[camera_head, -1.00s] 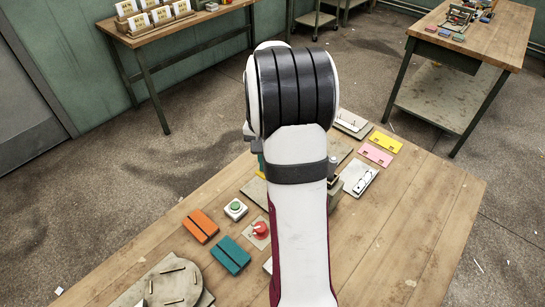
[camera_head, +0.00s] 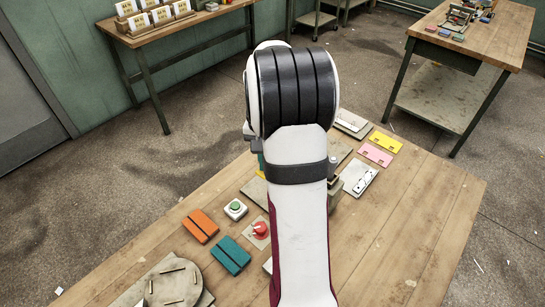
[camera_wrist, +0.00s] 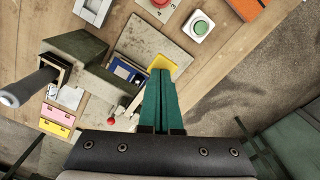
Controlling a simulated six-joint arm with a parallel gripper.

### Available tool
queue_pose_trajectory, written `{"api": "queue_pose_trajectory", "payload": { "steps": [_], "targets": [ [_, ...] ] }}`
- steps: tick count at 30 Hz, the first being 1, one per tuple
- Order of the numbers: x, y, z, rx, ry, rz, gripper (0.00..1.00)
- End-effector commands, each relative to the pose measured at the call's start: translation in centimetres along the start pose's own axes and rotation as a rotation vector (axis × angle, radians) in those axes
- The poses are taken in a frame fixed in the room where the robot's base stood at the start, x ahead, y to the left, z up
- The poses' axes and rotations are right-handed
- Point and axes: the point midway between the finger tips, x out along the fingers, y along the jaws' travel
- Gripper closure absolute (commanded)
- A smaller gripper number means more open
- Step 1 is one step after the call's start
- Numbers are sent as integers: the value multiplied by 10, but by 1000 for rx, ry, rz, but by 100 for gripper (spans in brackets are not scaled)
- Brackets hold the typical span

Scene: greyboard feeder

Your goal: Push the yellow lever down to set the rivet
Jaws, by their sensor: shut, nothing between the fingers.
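The yellow lever (camera_wrist: 164,61) shows in the wrist view as a yellow plate just beyond the fingertips. My gripper (camera_wrist: 161,72) has green fingers pressed together with nothing between them. The tips overlap the lever in the picture; I cannot tell whether they touch it. A grey machine body (camera_wrist: 82,50) stands left of the fingers, with a blue piece (camera_wrist: 122,71) beside it on a grey base plate (camera_wrist: 168,36). In the head view my arm hides most of this; a small yellow bit (camera_head: 261,173) shows at its left edge. The rivet cannot be made out.
A green button box (camera_head: 235,209), a red knob (camera_head: 260,229), an orange block (camera_head: 200,226) and a teal block (camera_head: 231,255) sit left of my arm. Yellow (camera_head: 385,142) and pink (camera_head: 375,155) cards lie to the right. The bench's right front is clear.

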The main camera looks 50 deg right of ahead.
Motion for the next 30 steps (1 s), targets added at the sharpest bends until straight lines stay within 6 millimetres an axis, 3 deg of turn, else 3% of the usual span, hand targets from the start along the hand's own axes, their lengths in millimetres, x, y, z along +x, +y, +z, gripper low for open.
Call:
{"api": "queue_pose_trajectory", "payload": {
  "steps": [15, 30],
  "targets": [
    [-72, 0, 0, -1, 2, 0, 100],
    [-79, 0, 0, -1, 0, 0, 100]
  ]
}}
